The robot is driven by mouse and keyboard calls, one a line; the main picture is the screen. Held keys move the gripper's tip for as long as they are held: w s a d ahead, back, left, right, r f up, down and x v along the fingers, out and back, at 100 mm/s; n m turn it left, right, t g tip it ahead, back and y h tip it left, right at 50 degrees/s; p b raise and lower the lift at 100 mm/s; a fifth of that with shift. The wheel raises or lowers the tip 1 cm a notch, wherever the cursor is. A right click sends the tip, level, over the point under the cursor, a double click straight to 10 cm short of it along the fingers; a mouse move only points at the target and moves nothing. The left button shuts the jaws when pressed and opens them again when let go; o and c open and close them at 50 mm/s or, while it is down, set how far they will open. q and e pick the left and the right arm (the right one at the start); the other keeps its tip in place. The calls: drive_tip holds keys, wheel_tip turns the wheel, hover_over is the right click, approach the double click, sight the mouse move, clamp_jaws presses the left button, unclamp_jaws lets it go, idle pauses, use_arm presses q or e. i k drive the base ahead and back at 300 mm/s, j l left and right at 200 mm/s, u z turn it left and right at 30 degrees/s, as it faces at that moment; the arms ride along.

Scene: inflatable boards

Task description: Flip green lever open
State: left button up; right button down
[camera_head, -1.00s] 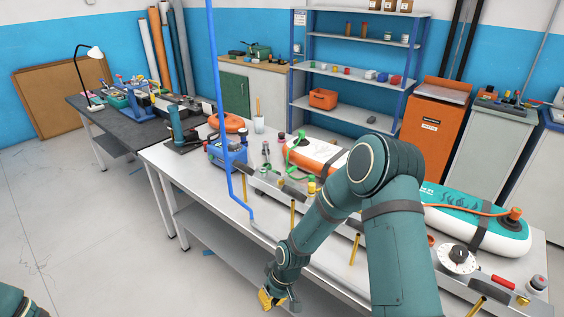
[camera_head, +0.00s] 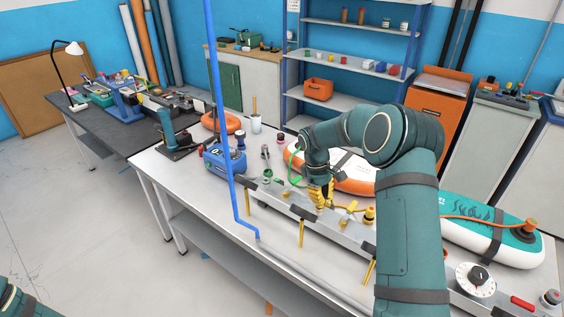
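My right gripper (camera_head: 318,198), with yellow fingers, points down over the grey rail (camera_head: 284,208) along the workbench. It is small and partly turned away, so I cannot tell if its fingers are open or shut or if they touch anything. No green lever shows clearly; the gripper and arm hide part of the rail. My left gripper is out of view.
A blue pump box (camera_head: 222,160) and a blue upright pipe (camera_head: 222,95) stand left of the gripper. An orange and white inflatable board (camera_head: 352,178) lies behind it, and a teal board (camera_head: 480,228) lies right. Yellow-handled fittings (camera_head: 368,215) stand on the rail.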

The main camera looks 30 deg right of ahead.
sight(298, 179)
drive_tip(key=i, duration=1)
